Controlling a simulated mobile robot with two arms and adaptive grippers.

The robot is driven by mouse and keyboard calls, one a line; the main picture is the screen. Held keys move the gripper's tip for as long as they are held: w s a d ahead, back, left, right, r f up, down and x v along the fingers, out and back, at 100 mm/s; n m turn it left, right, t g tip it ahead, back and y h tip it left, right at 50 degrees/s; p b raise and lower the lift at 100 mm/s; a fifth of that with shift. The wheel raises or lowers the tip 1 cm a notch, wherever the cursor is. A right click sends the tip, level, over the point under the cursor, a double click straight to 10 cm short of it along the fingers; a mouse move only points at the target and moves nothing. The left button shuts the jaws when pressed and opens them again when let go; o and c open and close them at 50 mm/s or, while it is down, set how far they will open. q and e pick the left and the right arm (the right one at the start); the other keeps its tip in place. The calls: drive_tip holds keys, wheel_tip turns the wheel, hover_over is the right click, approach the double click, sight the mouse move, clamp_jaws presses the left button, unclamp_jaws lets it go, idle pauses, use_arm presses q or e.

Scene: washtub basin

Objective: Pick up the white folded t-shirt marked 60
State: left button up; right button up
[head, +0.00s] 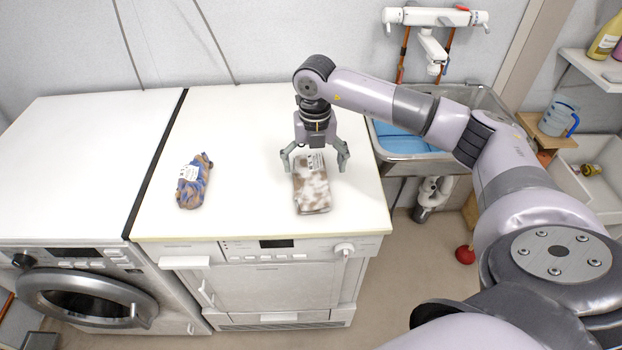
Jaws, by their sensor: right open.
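A folded t-shirt (312,190), white with brown blotches, lies on the white top of the right-hand machine. It carries a small white label with dark marks at its far end; the number is too small to read. My right gripper (315,162) is open, with its two fingers apart on either side of the shirt's far end, pointing down. I cannot tell whether the fingers touch the shirt or the top. A second folded cloth (192,184), blue and brown with a white label, lies to the left. My left gripper is not in view.
The white machine top (240,130) is otherwise clear. A front-loading washer (85,295) stands to the left. A metal sink (405,160) with a blue basin and wall tap (435,18) is to the right. A blue jug (557,118) stands farther right.

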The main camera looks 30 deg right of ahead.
sight(311, 175)
drive_tip(key=shift+a+f, duration=0.1)
drive_tip(key=shift+f, duration=0.3)
drive_tip(key=f, duration=0.1)
drive_tip(key=f+p, duration=0.1)
drive_tip(key=f, duration=0.1)
drive_tip(key=shift+w+a+f+p, duration=0.2)
drive_tip(key=shift+w+f+p, duration=0.1)
drive_tip(key=shift+f+p, duration=0.05)
drive_tip(key=shift+f, duration=0.3)
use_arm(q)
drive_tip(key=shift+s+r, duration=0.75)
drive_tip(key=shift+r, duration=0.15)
use_arm(e)
drive_tip(key=shift+c, duration=0.2)
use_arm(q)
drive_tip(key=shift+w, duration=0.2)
use_arm(e)
drive_tip(key=c, duration=1.3)
drive_tip(key=shift+r, duration=0.1)
